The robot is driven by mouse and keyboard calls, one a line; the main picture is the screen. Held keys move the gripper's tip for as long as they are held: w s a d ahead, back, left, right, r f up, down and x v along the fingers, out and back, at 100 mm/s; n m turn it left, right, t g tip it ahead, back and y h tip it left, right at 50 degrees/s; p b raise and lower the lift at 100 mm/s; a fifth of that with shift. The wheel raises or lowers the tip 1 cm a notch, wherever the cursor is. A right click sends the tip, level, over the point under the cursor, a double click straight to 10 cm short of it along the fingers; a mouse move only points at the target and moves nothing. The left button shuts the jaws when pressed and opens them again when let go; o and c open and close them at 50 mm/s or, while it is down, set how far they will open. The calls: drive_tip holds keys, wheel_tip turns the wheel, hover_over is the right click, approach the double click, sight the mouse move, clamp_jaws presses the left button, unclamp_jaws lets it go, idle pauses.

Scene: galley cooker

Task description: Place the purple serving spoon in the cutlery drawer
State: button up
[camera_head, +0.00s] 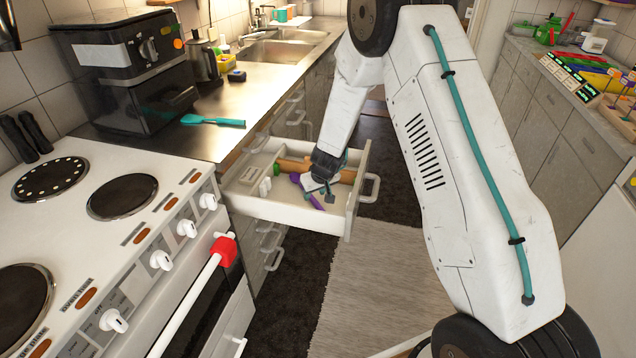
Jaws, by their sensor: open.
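The cutlery drawer (285,213) is pulled out from under the counter, beside the cooker. A purple thing, which looks like the purple serving spoon (316,202), lies inside the drawer, partly hidden by my gripper. Another bit of purple shows just left of the gripper. My gripper (318,190) reaches down into the drawer and is open, right over the purple spoon. I cannot tell whether its fingers touch the spoon.
The drawer also holds a wooden roller-like thing, a green item and a pale box (252,183). A teal utensil (212,121) lies on the steel counter by a black air fryer (130,75). The cooker (140,235) stands at left. A grey rug (365,285) covers open floor.

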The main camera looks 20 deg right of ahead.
drive_tip(key=s+a+r+g, duration=0.1)
drive_tip(key=s+r, duration=0.9)
drive_tip(key=r, duration=0.4)
drive_tip(key=s+r, duration=1)
drive_tip(key=r, duration=0.5)
drive_tip(key=s+d+r+m+g, duration=0.1)
drive_tip(key=s+r, duration=0.2)
drive_tip(key=s, duration=0.9)
drive_tip(key=s+r+g, duration=0.1)
drive_tip(key=s+r, duration=0.2)
drive_tip(key=s, duration=0.9)
drive_tip(key=shift+s+d+r+m+h, duration=0.15)
drive_tip(key=shift+d+r+m+h, duration=0.15)
drive_tip(key=shift+d+r+m, duration=0.1)
